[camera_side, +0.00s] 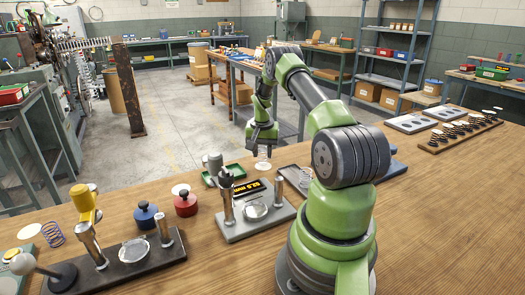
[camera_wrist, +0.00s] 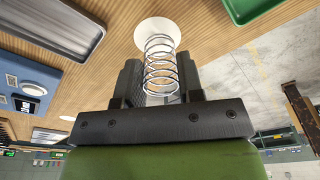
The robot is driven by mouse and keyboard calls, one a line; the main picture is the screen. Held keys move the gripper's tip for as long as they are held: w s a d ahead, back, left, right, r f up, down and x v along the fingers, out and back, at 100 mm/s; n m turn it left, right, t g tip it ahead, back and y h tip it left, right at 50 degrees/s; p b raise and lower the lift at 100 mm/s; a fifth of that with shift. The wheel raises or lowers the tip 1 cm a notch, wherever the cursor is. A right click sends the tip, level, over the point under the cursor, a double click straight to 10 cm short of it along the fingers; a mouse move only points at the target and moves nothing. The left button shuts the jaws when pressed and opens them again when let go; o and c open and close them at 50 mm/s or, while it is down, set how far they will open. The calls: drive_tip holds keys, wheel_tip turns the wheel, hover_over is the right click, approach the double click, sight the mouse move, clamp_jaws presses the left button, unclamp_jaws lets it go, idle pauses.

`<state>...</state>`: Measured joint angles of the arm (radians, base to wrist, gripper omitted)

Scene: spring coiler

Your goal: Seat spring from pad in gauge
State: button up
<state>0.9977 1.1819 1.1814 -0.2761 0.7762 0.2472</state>
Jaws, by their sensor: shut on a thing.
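My gripper (camera_side: 262,147) points down over the far side of the bench. It is shut on a bare silvery wire spring (camera_side: 264,164). In the wrist view the spring (camera_wrist: 161,52) stands out between the fingers (camera_wrist: 160,84). Its far end overlaps a white round pad (camera_wrist: 157,29); I cannot tell whether it touches the pad. A grey gauge (camera_side: 244,229) with a dark display, upright posts and a round plate stands nearer the side camera, left of my arm's base. The round plate (camera_side: 256,211) looks empty.
A green tray (camera_wrist: 262,8) lies close to the spring.

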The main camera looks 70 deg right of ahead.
sight(263, 150)
drive_tip(key=shift+f, duration=0.5)
idle(0.4)
drive_tip(key=o, duration=1.1)
drive_tip(key=shift+r, duration=0.1)
drive_tip(key=shift+r, duration=3.9)
